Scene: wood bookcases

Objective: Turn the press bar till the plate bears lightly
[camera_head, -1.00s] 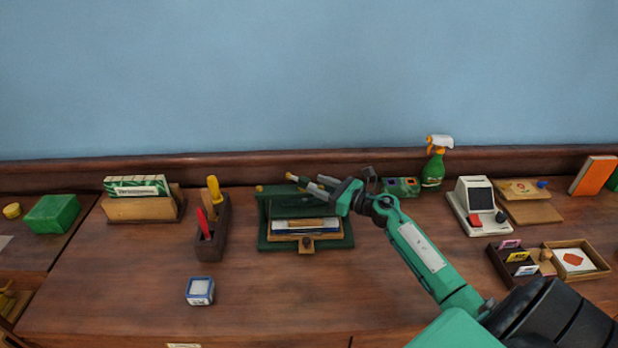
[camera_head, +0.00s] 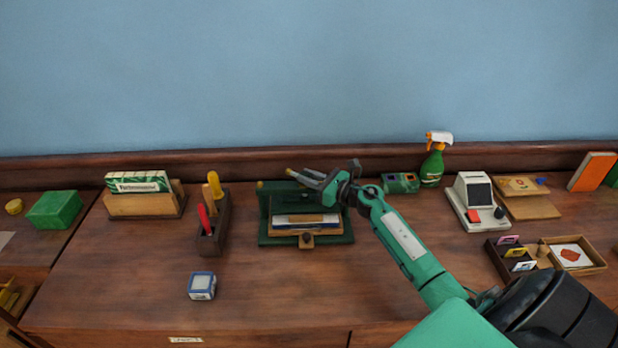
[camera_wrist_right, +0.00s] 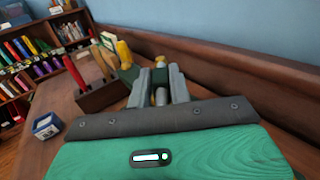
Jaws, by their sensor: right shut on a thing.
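The dark green press (camera_head: 264,238) stands on the desk in the head view, with a stack of flat things and a wooden board in it. The press bar (camera_head: 290,171) shows a brass-coloured end above the press, at my right gripper's fingers. My right gripper (camera_head: 308,178) reaches in from the right and is shut on the bar. In the right wrist view a brass-coloured part of the bar (camera_wrist_right: 160,96) sits between the two grey fingers. The hand hides much of the press top, and I cannot tell whether the plate touches the stack. My left gripper is out of view.
A tool holder (camera_head: 222,228) with red and yellow handles stands left of the press. A small blue-and-white box (camera_head: 202,286) lies in front. A green spray bottle (camera_head: 432,168) and a white machine (camera_head: 470,185) stand to the right. The front desk middle is clear.

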